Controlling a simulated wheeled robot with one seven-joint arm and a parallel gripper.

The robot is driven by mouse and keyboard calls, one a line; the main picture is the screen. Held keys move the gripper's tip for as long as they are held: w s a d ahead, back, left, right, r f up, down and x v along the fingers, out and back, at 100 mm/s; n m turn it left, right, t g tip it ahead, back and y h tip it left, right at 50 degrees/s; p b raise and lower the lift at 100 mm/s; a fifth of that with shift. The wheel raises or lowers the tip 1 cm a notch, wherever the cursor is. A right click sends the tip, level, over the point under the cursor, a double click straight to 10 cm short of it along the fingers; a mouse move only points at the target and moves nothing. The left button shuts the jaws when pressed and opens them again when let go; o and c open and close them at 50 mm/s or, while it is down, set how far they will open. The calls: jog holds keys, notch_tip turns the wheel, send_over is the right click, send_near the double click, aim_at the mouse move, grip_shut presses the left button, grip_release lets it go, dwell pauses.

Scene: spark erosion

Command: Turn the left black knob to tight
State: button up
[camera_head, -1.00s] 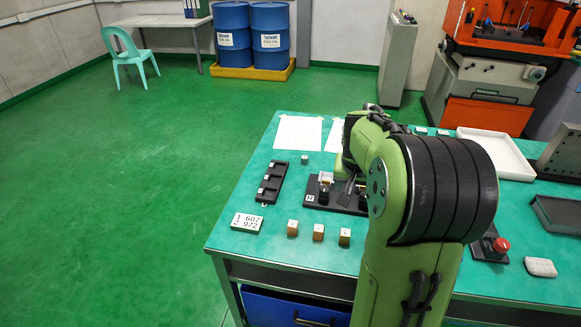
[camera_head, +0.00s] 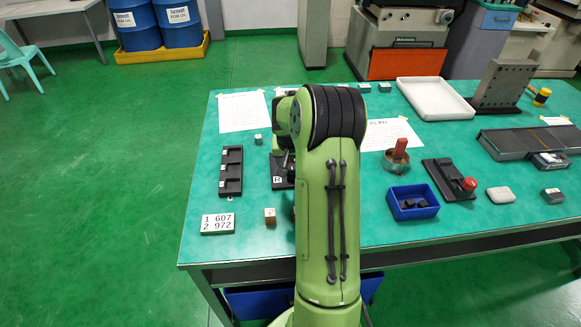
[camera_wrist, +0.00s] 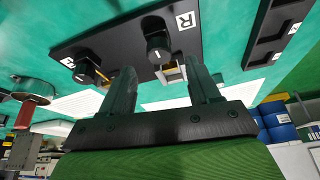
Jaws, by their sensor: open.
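A black plate (camera_wrist: 110,50) carries two black knobs with pale marks on top. One knob (camera_wrist: 157,47) is beside the "R" label (camera_wrist: 185,21); the other (camera_wrist: 86,72) is by a second label, hard to read. In the head view the plate (camera_head: 278,172) shows its label at its left end; my arm hides most of it. My gripper (camera_wrist: 160,80) is open, its fingers apart. In the wrist view the fingertips lie just below the knob beside "R", with a yellowish and metal piece showing between them. I see no finger touching a knob.
A blue bin (camera_head: 413,202) and a red-knobbed fixture (camera_head: 448,180) stand right of my arm.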

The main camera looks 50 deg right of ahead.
aim_at(291, 166)
jog(key=x, duration=0.4)
jog(key=shift+w+d+f+b, duration=0.1)
jog(key=shift+f+b, duration=0.2)
jog(key=shift+f, duration=0.05)
jog(key=c, duration=1)
